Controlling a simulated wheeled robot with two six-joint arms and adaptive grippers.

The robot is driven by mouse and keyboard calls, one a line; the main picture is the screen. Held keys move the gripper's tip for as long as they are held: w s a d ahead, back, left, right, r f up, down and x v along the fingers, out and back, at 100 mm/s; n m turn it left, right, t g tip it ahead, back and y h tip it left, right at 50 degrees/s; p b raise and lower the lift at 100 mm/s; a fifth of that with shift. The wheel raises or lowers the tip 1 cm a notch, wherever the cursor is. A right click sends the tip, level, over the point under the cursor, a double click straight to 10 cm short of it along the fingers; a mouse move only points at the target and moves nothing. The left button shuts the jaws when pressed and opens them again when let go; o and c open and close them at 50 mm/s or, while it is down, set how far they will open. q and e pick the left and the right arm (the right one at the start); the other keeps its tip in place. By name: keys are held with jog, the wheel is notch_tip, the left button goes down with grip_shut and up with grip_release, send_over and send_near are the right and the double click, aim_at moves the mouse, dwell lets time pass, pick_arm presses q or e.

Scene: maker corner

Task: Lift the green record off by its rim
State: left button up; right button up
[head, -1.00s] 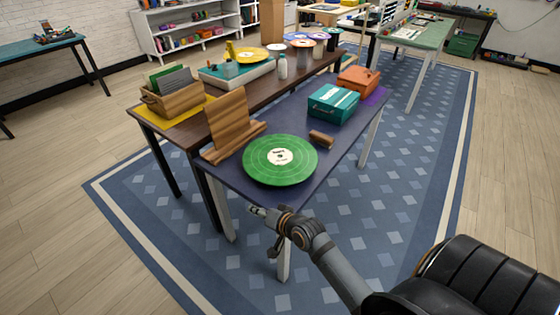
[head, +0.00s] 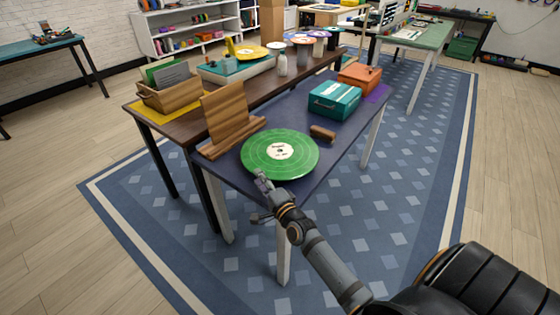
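The green record (head: 300,166) with a white centre label lies flat at the near end of the dark blue tabletop. My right gripper (head: 262,178) is at the record's near-left rim, by the table's near edge. Its fingertips look very close to the rim or overlap it in the picture. I cannot tell whether they touch it, or whether the fingers are open or shut. My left gripper is not in view.
A wooden stand (head: 228,115) is left of the record, and a small brown block (head: 322,133) lies behind it. A teal case (head: 334,99) and an orange box (head: 359,78) stand farther back. A brown table (head: 215,97) with a wooden crate (head: 168,92) adjoins.

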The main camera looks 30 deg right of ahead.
aim_at(250, 170)
notch_tip(250, 170, down, 2)
jog(key=shift+f+b, duration=0.25)
jog(key=shift+b, duration=0.3)
jog(key=shift+w+r, duration=0.15)
jog(key=shift+w, duration=0.5)
jog(key=w+b, duration=0.1)
jog(key=w, duration=0.5)
jog(key=shift+w+a+b, duration=0.1)
jog(key=shift+a+b, duration=0.05)
jog(key=shift+b, duration=0.2)
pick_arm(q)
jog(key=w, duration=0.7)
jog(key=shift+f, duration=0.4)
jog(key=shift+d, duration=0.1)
pick_arm(e)
jog(key=shift+c, duration=0.4)
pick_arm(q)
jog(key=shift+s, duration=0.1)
pick_arm(e)
grip_shut()
